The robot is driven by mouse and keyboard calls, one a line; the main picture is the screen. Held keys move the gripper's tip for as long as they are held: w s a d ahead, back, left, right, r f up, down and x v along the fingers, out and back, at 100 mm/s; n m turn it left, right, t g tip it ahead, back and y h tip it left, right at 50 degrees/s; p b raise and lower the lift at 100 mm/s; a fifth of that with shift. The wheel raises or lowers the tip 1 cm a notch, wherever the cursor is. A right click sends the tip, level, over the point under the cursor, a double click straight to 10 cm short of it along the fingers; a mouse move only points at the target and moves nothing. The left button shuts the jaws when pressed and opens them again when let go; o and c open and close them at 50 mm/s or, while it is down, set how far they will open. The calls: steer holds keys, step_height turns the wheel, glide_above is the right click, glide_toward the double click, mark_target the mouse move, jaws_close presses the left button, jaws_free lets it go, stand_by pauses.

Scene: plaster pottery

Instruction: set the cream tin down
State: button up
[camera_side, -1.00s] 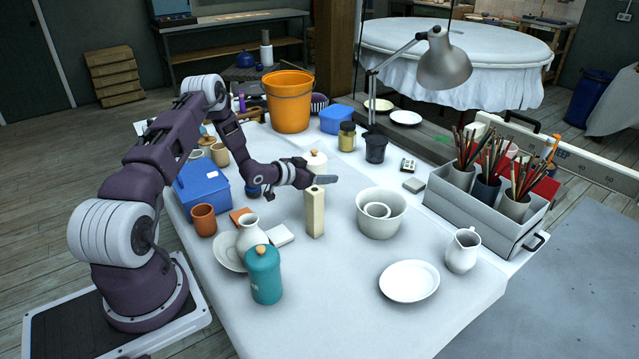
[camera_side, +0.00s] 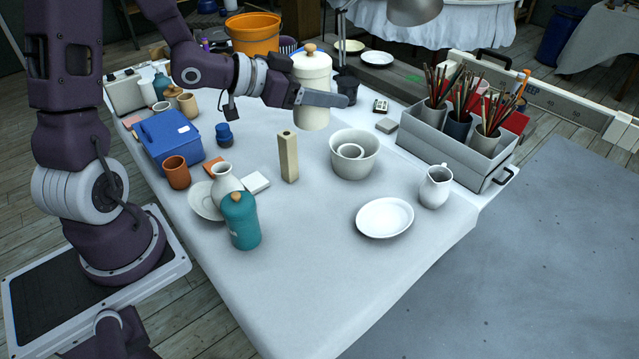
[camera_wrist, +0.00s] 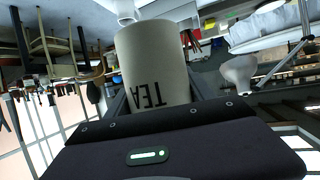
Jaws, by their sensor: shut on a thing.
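The cream tin (camera_side: 312,118), with a pale lid and a wooden knob, is upright and appears to be held above the rear part of the table. My gripper (camera_side: 322,98) is shut on it, with one finger crossing its near side. In the wrist view, the tin (camera_wrist: 152,60) fills the upper middle with the word TEA on its side, upside down in the picture. The far finger is hidden behind the tin in the side view.
Below the tin's level stand a tall beige block (camera_side: 289,160) and a white bowl (camera_side: 354,168) with a ring inside. A teal canister (camera_side: 242,228), a white plate (camera_side: 385,218) and a white jug (camera_side: 436,188) stand nearer. The table's front middle (camera_side: 310,270) is clear.

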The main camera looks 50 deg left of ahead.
steer(key=shift+s+d+r, duration=0.25)
steer(key=shift+s+d, duration=0.3)
steer(key=shift+d, duration=0.1)
steer(key=s+d+f+m+g+h, duration=0.2)
steer(key=d+f+m+g+h, duration=0.3)
steer(key=d+f+m+h, duration=0.3)
steer(key=shift+s+d+f+m+g+h, duration=0.25)
steer(key=shift+s+d+f+m+g, duration=0.55)
steer(key=shift+s+f+m+g, duration=1.55)
steer(key=shift+s+d+f+m+g+h, duration=0.2)
steer(key=shift+s+d+f+m+g, duration=0.85)
steer(key=shift+f, duration=2.65)
steer(key=shift+s+d+f+m+g+h, duration=0.25)
steer(key=shift+s+d+f+m+g, duration=0.3)
steer(key=shift+s+f+m+g, duration=1.4)
steer(key=shift+s+f+n, duration=0.1)
steer(key=shift+f+n, duration=0.55)
steer(key=shift+f, duration=0.9)
steer(key=o, duration=1.5)
steer(key=shift+f, duration=0.1)
steer(key=shift+o, duration=0.2)
